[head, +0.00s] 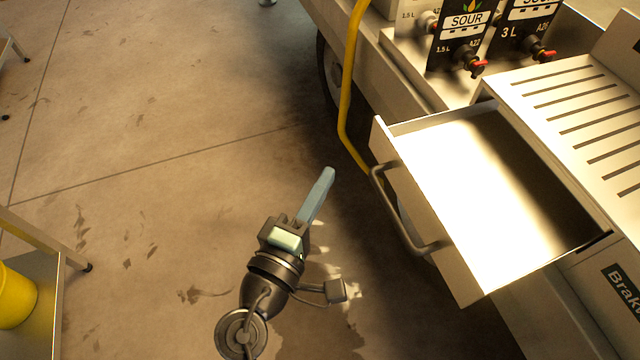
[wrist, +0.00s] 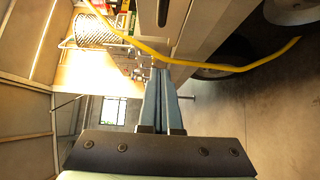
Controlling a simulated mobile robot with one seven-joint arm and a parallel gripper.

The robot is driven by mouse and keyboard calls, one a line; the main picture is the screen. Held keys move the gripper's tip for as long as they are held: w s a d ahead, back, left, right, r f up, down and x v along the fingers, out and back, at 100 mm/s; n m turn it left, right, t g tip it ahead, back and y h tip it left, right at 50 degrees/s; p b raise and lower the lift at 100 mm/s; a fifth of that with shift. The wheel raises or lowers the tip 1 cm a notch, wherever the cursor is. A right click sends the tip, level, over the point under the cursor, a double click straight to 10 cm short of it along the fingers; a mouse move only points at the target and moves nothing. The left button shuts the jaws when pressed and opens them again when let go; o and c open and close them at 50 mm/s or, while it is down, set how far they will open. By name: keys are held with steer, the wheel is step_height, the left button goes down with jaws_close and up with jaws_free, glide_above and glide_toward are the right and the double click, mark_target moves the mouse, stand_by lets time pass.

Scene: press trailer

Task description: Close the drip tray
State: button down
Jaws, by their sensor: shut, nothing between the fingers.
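The drip tray (head: 455,190) is a pale drawer standing pulled out from the trailer, below the slotted top. Its front panel (head: 428,225) carries a dark bar handle (head: 400,212) facing left. My gripper (head: 328,174) is in the air to the left of the handle, apart from it, with its blue-grey fingers together and empty. In the wrist view the fingers (wrist: 160,78) are seen from behind, closed side by side. The drip tray cannot be made out for certain in the wrist view.
A yellow hose (head: 349,90) hangs down by the trailer's side, behind the tray's front corner. Taps with red levers (head: 478,66) and the slotted top (head: 580,110) are at upper right. A bench with a yellow bucket (head: 15,297) stands at lower left. Open floor (head: 150,150) lies left.

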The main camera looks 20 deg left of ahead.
steer(key=w+d, duration=0.4)
steer(key=w, duration=0.4)
steer(key=shift+p, duration=0.3)
steer(key=shift+d, duration=0.1)
